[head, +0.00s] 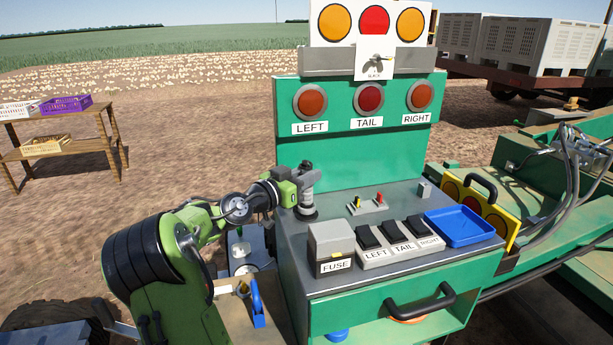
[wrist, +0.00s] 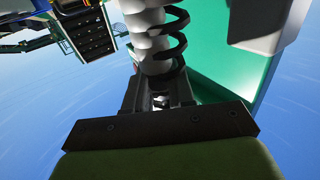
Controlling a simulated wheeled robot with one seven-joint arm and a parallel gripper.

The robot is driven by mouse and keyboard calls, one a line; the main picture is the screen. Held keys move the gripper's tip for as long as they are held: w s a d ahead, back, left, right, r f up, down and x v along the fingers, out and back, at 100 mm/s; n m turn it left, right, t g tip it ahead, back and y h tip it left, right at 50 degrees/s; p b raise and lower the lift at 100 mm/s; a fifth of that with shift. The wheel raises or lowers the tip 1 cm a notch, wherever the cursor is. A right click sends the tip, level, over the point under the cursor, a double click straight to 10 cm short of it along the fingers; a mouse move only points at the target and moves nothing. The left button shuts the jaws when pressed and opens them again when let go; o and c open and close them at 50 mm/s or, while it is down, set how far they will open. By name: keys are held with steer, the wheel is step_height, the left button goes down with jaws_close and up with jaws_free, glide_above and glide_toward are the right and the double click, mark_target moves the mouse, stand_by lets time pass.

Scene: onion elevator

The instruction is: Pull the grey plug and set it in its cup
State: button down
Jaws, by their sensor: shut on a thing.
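A grey plug-like cylinder (head: 307,199) stands upright at the console's back left corner, above a dark round base. I cannot tell whether it is seated in that base or clear of it. My gripper (head: 303,183) comes from the left and is shut around its upper part. In the wrist view, a pale grey cylinder (wrist: 152,42) with a dark coil (wrist: 178,50) around it rises from between the jaws of my gripper (wrist: 160,98). I cannot make out for certain which thing is the cup.
The green console (head: 330,300) carries a fuse box (head: 331,240), black switches (head: 402,231), two small levers (head: 368,203) and a blue tray (head: 460,226). A yellow panel (head: 480,210) stands at its right. Lamps rise behind. A wooden table (head: 70,145) stands far left.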

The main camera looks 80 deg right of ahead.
steer(key=shift+f, duration=0.15)
steer(key=shift+c, duration=2.4)
jaws_free()
steer(key=shift+r+p, duration=2)
steer(key=shift+r, duration=1.6)
steer(key=shift+f, duration=0.1)
